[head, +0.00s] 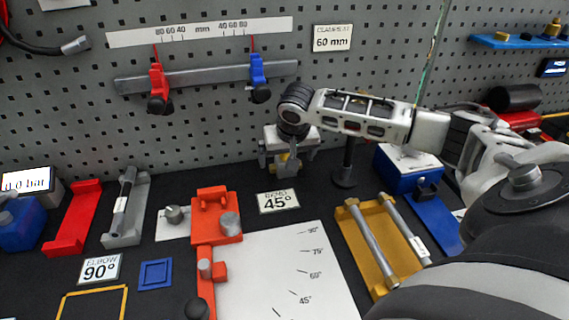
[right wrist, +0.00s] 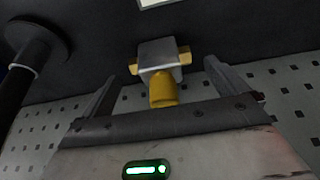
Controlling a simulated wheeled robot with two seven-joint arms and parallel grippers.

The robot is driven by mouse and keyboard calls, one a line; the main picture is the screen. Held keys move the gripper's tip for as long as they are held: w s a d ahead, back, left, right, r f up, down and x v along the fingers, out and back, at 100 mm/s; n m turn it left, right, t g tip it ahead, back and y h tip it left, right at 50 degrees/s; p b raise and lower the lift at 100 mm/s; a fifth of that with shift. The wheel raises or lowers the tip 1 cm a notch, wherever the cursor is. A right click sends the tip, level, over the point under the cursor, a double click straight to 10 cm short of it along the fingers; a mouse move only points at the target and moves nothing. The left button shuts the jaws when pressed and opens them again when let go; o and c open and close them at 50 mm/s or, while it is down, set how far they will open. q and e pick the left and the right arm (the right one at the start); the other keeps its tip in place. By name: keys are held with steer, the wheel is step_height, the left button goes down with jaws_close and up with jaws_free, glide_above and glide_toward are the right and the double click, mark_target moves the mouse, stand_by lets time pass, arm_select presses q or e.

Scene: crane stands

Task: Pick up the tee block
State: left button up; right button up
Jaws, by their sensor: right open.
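The tee block (right wrist: 160,52) is a small grey block with brass stubs at its two sides and a larger brass stub toward my gripper. In the right wrist view it is just beyond and between the fingers of my right gripper (right wrist: 160,78). Those fingers are spread, with a gap on each side of the block. In the head view my right gripper (head: 287,152) points down over the tee block (head: 286,166), near the foot of the pegboard, and partly hides it. My left gripper is not in view.
A black post (head: 346,165) on a round foot stands right of the gripper, with a blue box (head: 405,172) beyond it. A 45° label (head: 279,201) lies in front. An orange-red bending fixture (head: 216,222) and a yellow tray (head: 365,250) with rods are nearer.

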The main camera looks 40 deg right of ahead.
steer(key=shift+x, duration=1.35)
steer(key=c, duration=1.3)
steer(key=shift+w+r, duration=0.1)
steer(key=shift+r, duration=0.15)
